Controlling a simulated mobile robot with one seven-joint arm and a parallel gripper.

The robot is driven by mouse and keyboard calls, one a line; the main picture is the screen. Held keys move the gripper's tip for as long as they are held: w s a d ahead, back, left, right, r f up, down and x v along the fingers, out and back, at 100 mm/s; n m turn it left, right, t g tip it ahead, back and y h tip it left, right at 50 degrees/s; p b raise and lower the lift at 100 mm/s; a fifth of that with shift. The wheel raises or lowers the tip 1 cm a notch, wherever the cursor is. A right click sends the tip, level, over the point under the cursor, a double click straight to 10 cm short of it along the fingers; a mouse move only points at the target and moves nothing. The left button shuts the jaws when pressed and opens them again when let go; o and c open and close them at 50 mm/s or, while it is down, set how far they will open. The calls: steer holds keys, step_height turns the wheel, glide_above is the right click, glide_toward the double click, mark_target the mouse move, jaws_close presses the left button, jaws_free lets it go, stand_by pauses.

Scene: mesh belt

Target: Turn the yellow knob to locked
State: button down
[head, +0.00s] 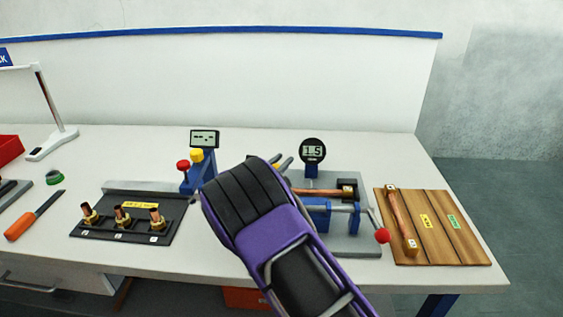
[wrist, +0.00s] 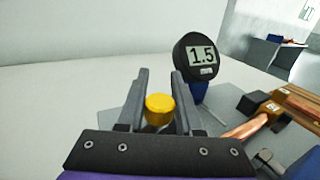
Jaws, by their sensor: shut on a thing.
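The yellow knob (wrist: 160,110) is a round cap between the two fingers of my gripper (wrist: 160,80) in the wrist view. My gripper is shut on it, with a finger on each side. The knob's locked or unlocked marking cannot be seen. In the head view my gripper (head: 281,163) reaches over the grey fixture plate (head: 350,241), and the arm hides the held knob. The dial gauge (head: 312,151), reading 1.5, stands just behind; in the wrist view the gauge (wrist: 201,56) is right of the fingers.
A copper bar (head: 320,191) and a lever with a red ball (head: 382,236) are on the fixture. A wooden board (head: 460,252) lies right. Left are a black tray (head: 107,236) with copper fittings and a blue stand (head: 188,184) with red and yellow caps.

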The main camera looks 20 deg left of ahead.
steer(key=shift+f+y+b, duration=0.1)
steer(key=shift+y+b, duration=0.2)
steer(key=n+y+b, duration=0.2)
steer(key=y, duration=0.1)
steer(key=n+y+b, duration=0.1)
steer(key=y, duration=0.1)
steer(key=shift+a+f+n, duration=0.2)
steer(key=shift+a+n, duration=0.1)
steer(key=shift+a, duration=0.05)
steer(key=n+y+b, duration=0.2)
steer(key=y, duration=0.1)
steer(key=shift+a+r, duration=0.1)
steer(key=shift+a, duration=0.15)
steer(key=shift+a+r+n+g+y+b, duration=0.1)
steer(key=shift+a+n+g+y+b, duration=0.15)
steer(key=shift+n+g+y+b, duration=0.65)
steer(key=shift+s+a+t+y+p, duration=0.1)
steer(key=shift+t+y+p, duration=0.2)
steer(key=shift+t, duration=0.1)
steer(key=c, duration=0.6)
jaws_free()
steer(key=shift+o, duration=0.2)
steer(key=shift+r, duration=0.1)
